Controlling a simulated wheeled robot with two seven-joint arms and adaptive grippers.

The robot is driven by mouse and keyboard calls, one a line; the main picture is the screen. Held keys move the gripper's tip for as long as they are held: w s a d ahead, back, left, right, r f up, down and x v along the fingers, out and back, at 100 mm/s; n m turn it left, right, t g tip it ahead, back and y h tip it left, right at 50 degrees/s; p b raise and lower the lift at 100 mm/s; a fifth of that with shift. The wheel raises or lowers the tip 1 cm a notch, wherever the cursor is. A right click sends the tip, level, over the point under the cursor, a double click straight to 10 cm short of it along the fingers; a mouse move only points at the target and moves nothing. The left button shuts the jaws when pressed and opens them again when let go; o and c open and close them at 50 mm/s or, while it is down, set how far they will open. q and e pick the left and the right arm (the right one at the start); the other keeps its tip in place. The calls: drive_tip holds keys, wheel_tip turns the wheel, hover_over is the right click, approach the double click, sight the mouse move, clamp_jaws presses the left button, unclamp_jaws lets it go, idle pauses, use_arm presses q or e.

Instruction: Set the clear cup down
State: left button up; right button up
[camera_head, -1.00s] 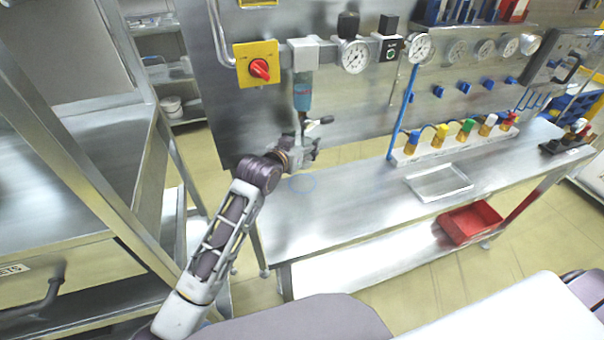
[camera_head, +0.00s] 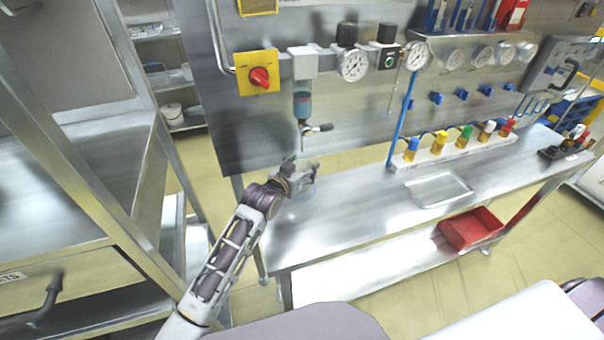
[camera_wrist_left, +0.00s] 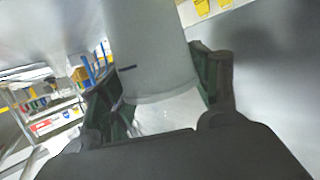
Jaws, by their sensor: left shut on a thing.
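My left gripper (camera_head: 302,174) is low over the left end of the steel bench (camera_head: 335,210), below the wall-mounted filter unit. In the left wrist view its two dark green-lined fingers (camera_wrist_left: 160,95) are shut on the clear cup (camera_wrist_left: 148,45), which has a dark mark on its side. In the head view the cup is hardly distinguishable at the gripper. A faint blue ring (camera_head: 292,193) shows on the bench just beneath and beside the gripper. I cannot tell whether the cup touches the bench. My right gripper is not in view.
A clear tray (camera_head: 438,189) lies mid-bench, with a rack of coloured-capped fittings (camera_head: 450,148) behind it. A red bin (camera_head: 470,228) sits on the lower shelf.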

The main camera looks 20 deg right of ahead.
use_arm(q)
drive_tip(key=shift+f, duration=1.25)
drive_tip(key=shift+f, duration=0.1)
drive_tip(key=o, duration=0.7)
drive_tip(key=shift+o, duration=0.2)
drive_tip(key=v, duration=1.2)
